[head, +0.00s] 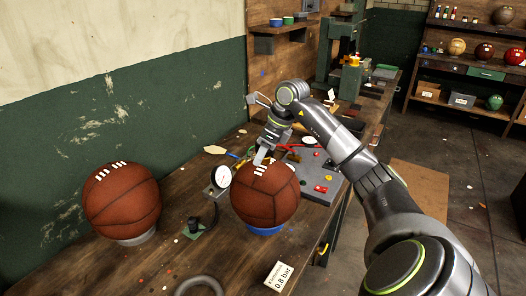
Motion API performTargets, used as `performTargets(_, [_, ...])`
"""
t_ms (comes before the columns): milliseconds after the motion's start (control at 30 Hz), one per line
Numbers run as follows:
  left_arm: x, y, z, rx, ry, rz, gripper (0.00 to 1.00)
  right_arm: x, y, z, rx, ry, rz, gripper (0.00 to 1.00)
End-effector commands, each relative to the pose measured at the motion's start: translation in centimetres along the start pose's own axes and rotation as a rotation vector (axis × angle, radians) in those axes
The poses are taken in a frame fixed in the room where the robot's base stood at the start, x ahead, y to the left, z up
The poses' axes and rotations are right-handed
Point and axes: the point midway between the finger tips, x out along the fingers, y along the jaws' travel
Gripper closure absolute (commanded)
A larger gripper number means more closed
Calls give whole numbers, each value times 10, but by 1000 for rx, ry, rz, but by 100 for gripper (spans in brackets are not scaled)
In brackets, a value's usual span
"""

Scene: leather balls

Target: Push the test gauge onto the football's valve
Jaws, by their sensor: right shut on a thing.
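The brown leather football (265,196) with white lacing on top sits on a blue ring stand (265,230) on the bench. My right gripper (261,157) is at the ball's upper back edge, pointing down, and is shut. A round white-faced gauge (222,176) is just left of the ball, below and left of the gripper. The gauge appears to be what the gripper holds, but the grip itself is too small to see clearly. The valve cannot be made out, and I cannot tell whether the gauge touches the ball. My left gripper is not in view.
A second brown ball (122,203) sits on a pale ring at the left. A card reading 0.8 bar (279,276) and a grey ring (199,287) lie in front. A grey board (318,176) with small parts lies right of the ball. The green wall borders the bench.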

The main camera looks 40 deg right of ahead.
Motion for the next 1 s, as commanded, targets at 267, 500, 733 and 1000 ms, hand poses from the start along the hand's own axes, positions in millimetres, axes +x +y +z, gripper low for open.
performTargets(267, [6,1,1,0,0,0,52,5,0,-2,0,0,0,71])
performTargets(500, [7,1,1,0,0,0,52,6,0,-3,0,0,0,37])
performTargets(733, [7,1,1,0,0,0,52,6,0,-3,0,0,0,26])
performTargets(1000, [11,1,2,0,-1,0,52,-4,-1,-3,-2,-1,-2,26])
